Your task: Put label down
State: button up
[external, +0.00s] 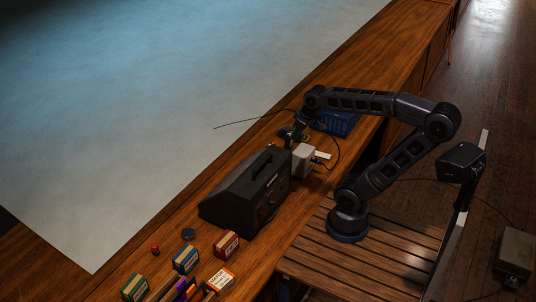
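My gripper (291,136) points down over the wooden desk, just behind the dark sloped box. It is small and dark here, and I cannot tell whether its fingers are open or shut, or whether they hold anything. A small white strip (323,155), which may be the label, lies at the right side of a small whitish box (303,160). I cannot make out any label in the gripper.
The dark sloped box with a handle (250,190) stands left of the whitish box. A blue crate (335,123) sits behind. Several small cartons (226,245) and a red item (155,250) are at lower left. A pale sheet (150,110) covers the area beyond. A thin cable arches near the gripper.

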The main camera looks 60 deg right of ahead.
jog(key=s+a+f, duration=0.1)
jog(key=s+a, duration=0.2)
jog(key=s, duration=0.1)
jog(key=shift+s+a+f, duration=0.15)
jog(key=shift+s+f, duration=0.2)
jog(key=shift+s, duration=0.05)
